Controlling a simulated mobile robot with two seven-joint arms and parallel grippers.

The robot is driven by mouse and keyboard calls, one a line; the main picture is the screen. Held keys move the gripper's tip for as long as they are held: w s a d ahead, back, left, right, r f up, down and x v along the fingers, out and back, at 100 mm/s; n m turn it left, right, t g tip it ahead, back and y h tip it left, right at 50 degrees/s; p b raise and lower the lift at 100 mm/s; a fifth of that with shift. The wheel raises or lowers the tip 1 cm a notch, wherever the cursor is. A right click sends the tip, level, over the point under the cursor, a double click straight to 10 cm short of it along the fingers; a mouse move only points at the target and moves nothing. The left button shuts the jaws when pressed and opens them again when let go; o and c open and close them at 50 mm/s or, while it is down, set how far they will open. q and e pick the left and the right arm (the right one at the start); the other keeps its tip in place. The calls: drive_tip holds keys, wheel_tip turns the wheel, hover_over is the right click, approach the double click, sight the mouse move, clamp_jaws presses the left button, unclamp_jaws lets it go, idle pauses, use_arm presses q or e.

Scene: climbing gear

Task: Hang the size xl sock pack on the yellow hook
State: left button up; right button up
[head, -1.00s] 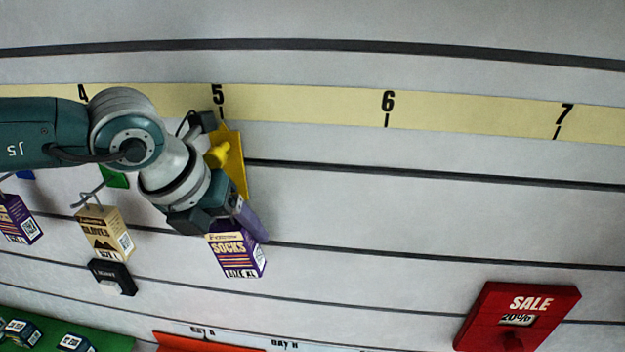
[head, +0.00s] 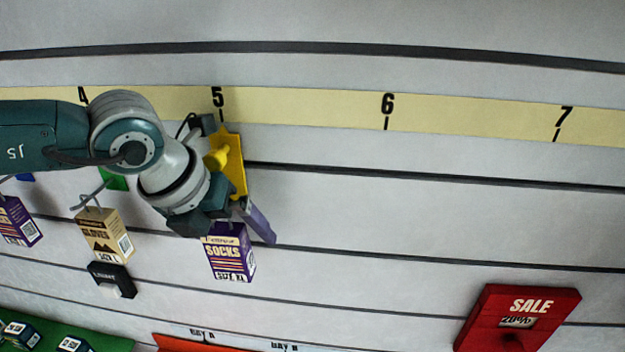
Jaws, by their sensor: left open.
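The size XL sock pack (head: 230,257) is a purple and cream box marked SOCKS. It hangs upright just below my left gripper and the yellow hook. The yellow hook (head: 232,165) has a yellow plate on the wall below the number 5, partly covered by my left wrist. My left gripper (head: 232,210) is open at the top of the pack; one purple-grey finger shows to the right, apart from the pack. The pack's top and the hook's lower part are hidden, so I cannot see how the pack is held up. My right gripper is not in view.
A gloves pack (head: 105,236) hangs on a hook to the left, above a black tag (head: 112,279). Another purple pack (head: 18,222) hangs at the left edge. A red SALE sign (head: 517,318) is at the lower right. The wall to the right is clear.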

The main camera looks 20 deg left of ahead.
use_arm(q)
drive_tip(key=shift+r, duration=0.1)
drive_tip(key=b+v, duration=0.1)
drive_tip(key=v, duration=0.9)
